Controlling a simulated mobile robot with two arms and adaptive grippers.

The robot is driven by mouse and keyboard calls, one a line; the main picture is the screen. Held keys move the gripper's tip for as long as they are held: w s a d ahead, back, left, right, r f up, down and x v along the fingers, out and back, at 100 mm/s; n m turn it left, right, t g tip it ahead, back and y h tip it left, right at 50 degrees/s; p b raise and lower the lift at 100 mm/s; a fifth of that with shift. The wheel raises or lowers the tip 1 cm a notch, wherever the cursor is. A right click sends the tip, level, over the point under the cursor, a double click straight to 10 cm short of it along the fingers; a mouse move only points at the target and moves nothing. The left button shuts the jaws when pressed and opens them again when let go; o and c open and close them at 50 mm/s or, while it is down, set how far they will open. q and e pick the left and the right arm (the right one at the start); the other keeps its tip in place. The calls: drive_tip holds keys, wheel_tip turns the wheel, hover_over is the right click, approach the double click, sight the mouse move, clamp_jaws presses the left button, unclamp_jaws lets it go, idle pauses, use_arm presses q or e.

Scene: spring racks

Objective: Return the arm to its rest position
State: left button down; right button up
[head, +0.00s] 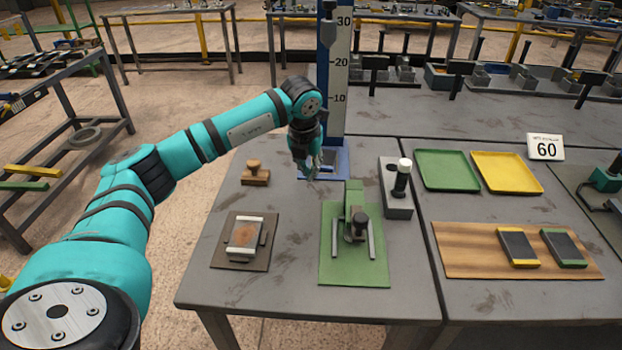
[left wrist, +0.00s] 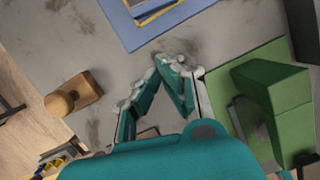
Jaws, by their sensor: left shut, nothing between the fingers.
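My left arm (head: 240,125) reaches in from the left over the grey table (head: 290,300). My left gripper (head: 312,172) points down, shut and empty, above the table between the wooden-handled stamp (head: 255,174) and the green press fixture (head: 355,210). In the left wrist view the fingers (left wrist: 158,78) show over bare table, with the stamp (left wrist: 73,97) to the left, the green fixture (left wrist: 275,95) to the right and the blue base (left wrist: 150,30) ahead. My right gripper is not in view.
A blue height column (head: 333,100) stands just behind the gripper. A grey block with a black, white-topped handle (head: 402,180) is to the right. A plate on a dark mat (head: 243,237) lies front left. Green (head: 447,170) and yellow (head: 505,172) trays are farther right.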

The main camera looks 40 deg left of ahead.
use_arm(q)
drive_tip(key=shift+v, duration=2.85)
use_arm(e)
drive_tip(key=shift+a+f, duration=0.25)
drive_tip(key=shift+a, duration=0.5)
